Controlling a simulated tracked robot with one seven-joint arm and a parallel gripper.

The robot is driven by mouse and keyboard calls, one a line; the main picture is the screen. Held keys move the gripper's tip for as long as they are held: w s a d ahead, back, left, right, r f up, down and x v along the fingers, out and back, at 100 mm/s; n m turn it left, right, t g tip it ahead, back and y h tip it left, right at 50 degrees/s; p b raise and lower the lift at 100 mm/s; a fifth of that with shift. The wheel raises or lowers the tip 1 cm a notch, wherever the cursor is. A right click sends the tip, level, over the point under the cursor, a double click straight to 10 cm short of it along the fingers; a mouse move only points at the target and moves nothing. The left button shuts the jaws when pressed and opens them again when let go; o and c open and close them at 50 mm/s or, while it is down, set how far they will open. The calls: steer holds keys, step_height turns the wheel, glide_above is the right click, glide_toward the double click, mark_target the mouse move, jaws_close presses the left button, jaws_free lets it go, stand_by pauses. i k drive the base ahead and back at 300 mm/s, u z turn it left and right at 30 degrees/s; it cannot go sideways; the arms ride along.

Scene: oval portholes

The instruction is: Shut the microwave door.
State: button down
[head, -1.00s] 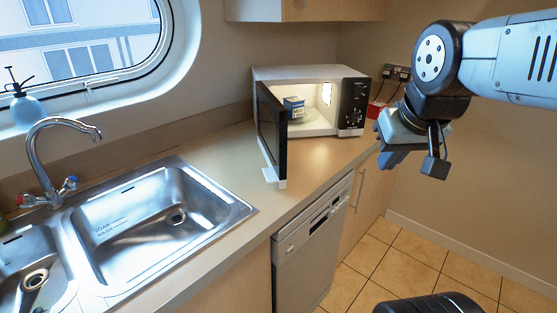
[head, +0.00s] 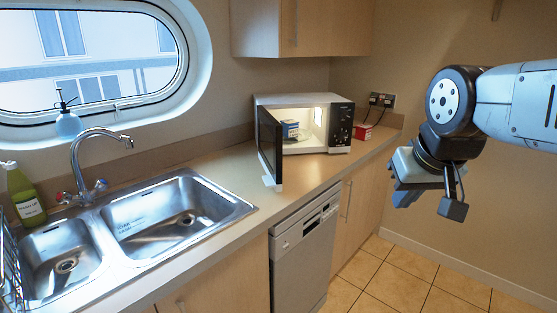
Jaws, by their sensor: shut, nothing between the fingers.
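The white microwave (head: 304,101) stands on the counter in the corner, in the middle of the head view. Its dark door (head: 269,142) is open and swung out toward the front left, with a white handle or edge piece at its lower corner. A small blue box (head: 290,129) sits inside the lit cavity on the turntable. My gripper (head: 424,201) is shut and empty. It hangs in the air to the right of the microwave, clear of the door and in front of the wall.
A steel double sink (head: 160,220) with a tap (head: 84,165) is on the left. A green bottle (head: 24,194) stands at the far left. A red box (head: 362,131) is right of the microwave. A dishwasher (head: 305,262) is below the counter. A cupboard (head: 300,28) hangs above.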

mark_target(269, 131)
steer(key=z, duration=0.2)
steer(key=i, duration=1)
steer(key=u, duration=0.05)
